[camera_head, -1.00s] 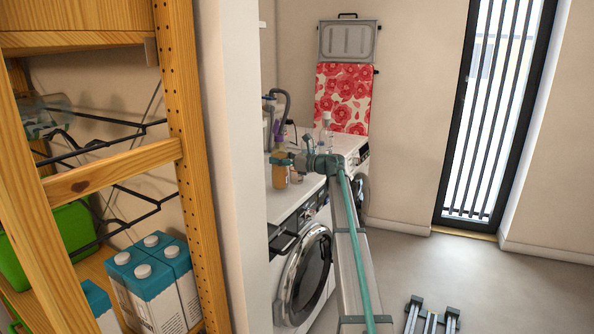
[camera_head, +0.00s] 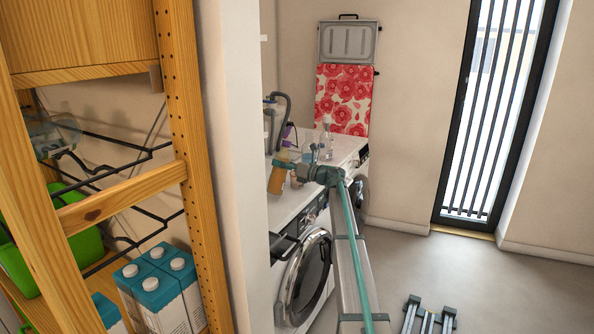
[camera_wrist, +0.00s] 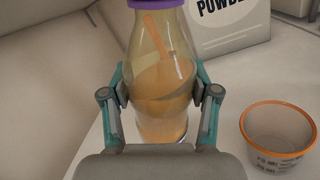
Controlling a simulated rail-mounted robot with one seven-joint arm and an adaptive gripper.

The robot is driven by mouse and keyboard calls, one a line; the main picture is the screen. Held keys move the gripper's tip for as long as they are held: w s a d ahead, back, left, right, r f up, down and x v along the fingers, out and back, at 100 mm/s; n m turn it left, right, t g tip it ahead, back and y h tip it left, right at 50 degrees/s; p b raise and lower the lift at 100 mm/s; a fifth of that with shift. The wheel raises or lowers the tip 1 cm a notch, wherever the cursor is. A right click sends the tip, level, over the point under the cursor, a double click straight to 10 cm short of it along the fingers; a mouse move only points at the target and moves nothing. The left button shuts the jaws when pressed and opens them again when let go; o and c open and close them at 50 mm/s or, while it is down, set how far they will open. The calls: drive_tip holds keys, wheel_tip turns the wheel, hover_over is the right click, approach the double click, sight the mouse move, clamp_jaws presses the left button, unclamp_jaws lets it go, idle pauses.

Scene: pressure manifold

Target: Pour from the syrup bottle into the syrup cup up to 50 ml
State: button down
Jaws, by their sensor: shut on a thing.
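The syrup bottle (camera_wrist: 160,50) is clear, with amber liquid in its lower part and a purple band at its top edge in the wrist view. My gripper (camera_wrist: 160,92) is shut on its sides. In the head view the bottle (camera_head: 277,179) looks amber and leans, held by my gripper (camera_head: 284,166) over the white worktop. A cup (camera_wrist: 278,132) with an orange rim and dark printed marks stands to the right of the bottle in the wrist view, apart from it. The cup cannot be picked out in the head view.
A box lettered "POWDE" (camera_wrist: 228,30) stands behind the bottle. Clear bottles (camera_head: 326,146) stand farther back on the worktop (camera_head: 345,147), above the washing machine (camera_head: 305,275). A wooden shelf (camera_head: 180,120) and wall edge are at the left. The floor (camera_head: 420,265) at right is mostly clear.

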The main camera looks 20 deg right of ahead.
sight(280, 173)
drive_tip(key=shift+w+d+f+m+t+p, duration=0.15)
drive_tip(key=shift+d+m+t+p, duration=0.1)
drive_tip(key=shift+m+p, duration=0.65)
drive_tip(key=shift+d+f+m+t+p, duration=0.15)
drive_tip(key=shift+m+t+p, duration=0.1)
drive_tip(key=shift+m+p, duration=0.65)
drive_tip(key=shift+a+f+m+t+p, duration=0.25)
drive_tip(key=shift+m+p, duration=0.45)
drive_tip(key=shift+p, duration=0.45)
drive_tip(key=shift+f, duration=0.3)
drive_tip(key=shift+s+a+f+m+t+h+p, duration=0.1)
drive_tip(key=shift+a+f+m+t+h+p, duration=0.2)
drive_tip(key=shift+m+p, duration=0.5)
drive_tip(key=shift+s+a+f+m+t+h+p, duration=0.15)
drive_tip(key=shift+f+m+p, duration=0.3)
drive_tip(key=shift+m+p, duration=0.3)
drive_tip(key=shift+s+a+f+m+t+h+p, duration=0.1)
drive_tip(key=shift+f+m+p, duration=0.25)
drive_tip(key=shift+m+p, duration=0.45)
drive_tip(key=shift+m+t+h+p, duration=0.3)
drive_tip(key=shift+m+p, duration=0.55)
drive_tip(key=shift+p, duration=0.85)
idle(0.7)
